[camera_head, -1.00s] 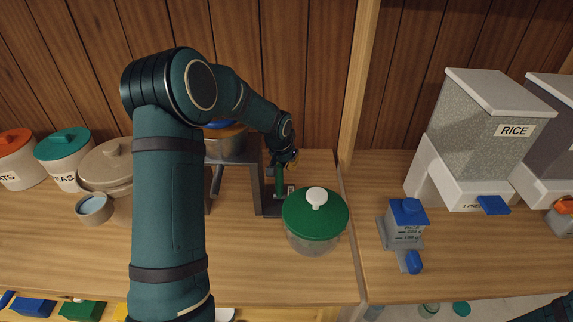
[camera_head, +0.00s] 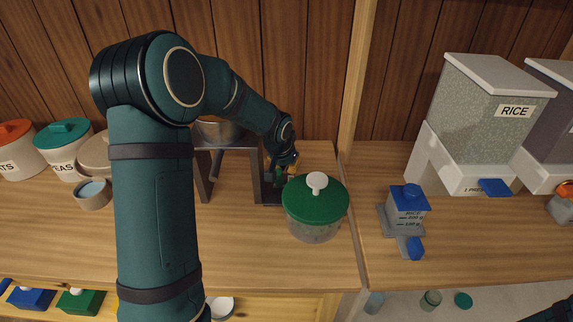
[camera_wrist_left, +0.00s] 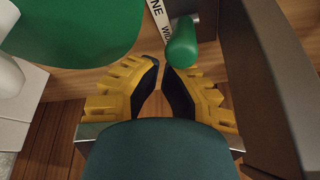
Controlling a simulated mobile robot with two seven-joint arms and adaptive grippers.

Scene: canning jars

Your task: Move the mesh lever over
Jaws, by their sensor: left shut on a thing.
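The mesh lever, a green rounded handle (camera_wrist_left: 182,42), stands at the fingertips in the left wrist view, in front of a strip with partly visible lettering. In the head view a bit of its green (camera_head: 279,176) shows beside the grey metal stand (camera_head: 256,172), mostly covered by my gripper. My left gripper (camera_head: 289,164) is low by the stand, behind the green-lidded jar. My right gripper is out of view.
The clear jar with a green lid (camera_head: 316,203) stands just in front of the gripper; its lid also fills the wrist view's upper left (camera_wrist_left: 70,25). A wooden post (camera_head: 353,85) rises to the right. A blue-topped dispenser (camera_head: 407,205) stands beyond. The front counter is clear.

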